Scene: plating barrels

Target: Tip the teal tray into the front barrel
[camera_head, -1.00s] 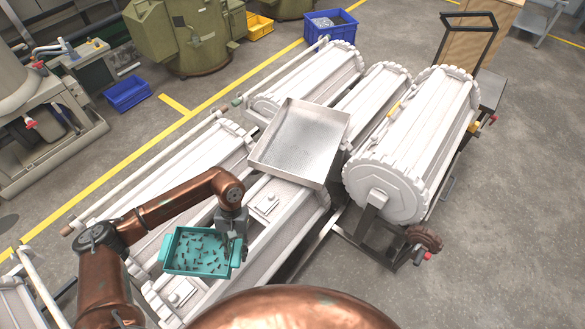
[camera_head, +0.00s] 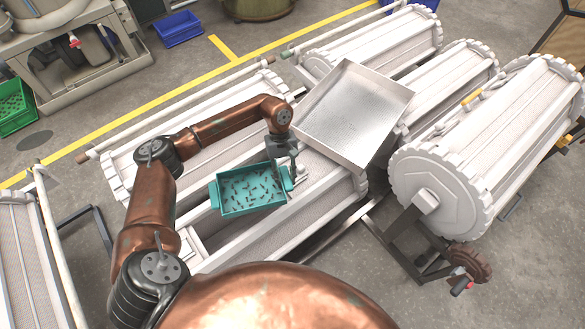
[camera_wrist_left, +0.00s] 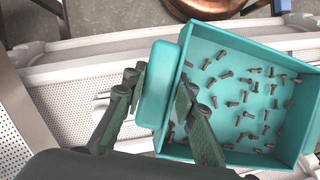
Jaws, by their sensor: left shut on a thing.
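The teal tray (camera_head: 252,208) is roughly level and holds many small dark bolt-like parts spread over its floor. It also shows in the left wrist view (camera_wrist_left: 245,42). My left gripper (camera_head: 288,172) is shut on the tray's right-hand end handle, with a finger on each side of the grip in the wrist view (camera_wrist_left: 158,88). The tray hangs above a long white perforated barrel (camera_head: 325,212), apparently the front one; the tray and my arm hide part of it. I cannot tell whether its opening is clear. My right gripper is not in view.
A bare metal tray (camera_head: 350,110) lies tilted across the barrels just beyond my left gripper. Another white barrel (camera_head: 480,145) stands on a frame at the right. More barrels lie behind and at far left. Grey floor (camera_head: 540,240) is open at lower right.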

